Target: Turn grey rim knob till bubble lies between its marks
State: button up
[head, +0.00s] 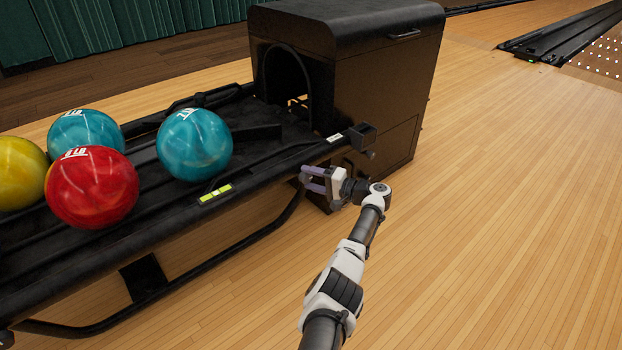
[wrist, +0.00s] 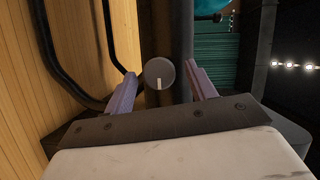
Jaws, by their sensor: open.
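The grey rim knob (wrist: 160,73) shows in the wrist view as a round face with a pale line pointing down in the picture. My gripper (wrist: 160,88) is open, with one lilac finger on each side of the knob and a visible gap at both sides. In the head view my gripper (head: 312,180) is at the rim of the ball return (head: 258,180), and the knob is hidden there. The yellow-green bubble level (head: 215,193) lies on the rim, left of my gripper. Its bubble and marks are too small to read.
A red ball (head: 92,190), a yellow ball (head: 18,172) and two teal balls (head: 194,146) (head: 85,130) sit on the rack. The black hood (head: 375,85) stands behind my gripper. A black box (head: 362,136) juts from the rim. Floor to the right is clear.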

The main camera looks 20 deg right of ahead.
jog(key=p+v, duration=0.2)
jog(key=v, duration=1.1)
jog(key=shift+s, duration=0.2)
jog(key=shift+d, duration=0.2)
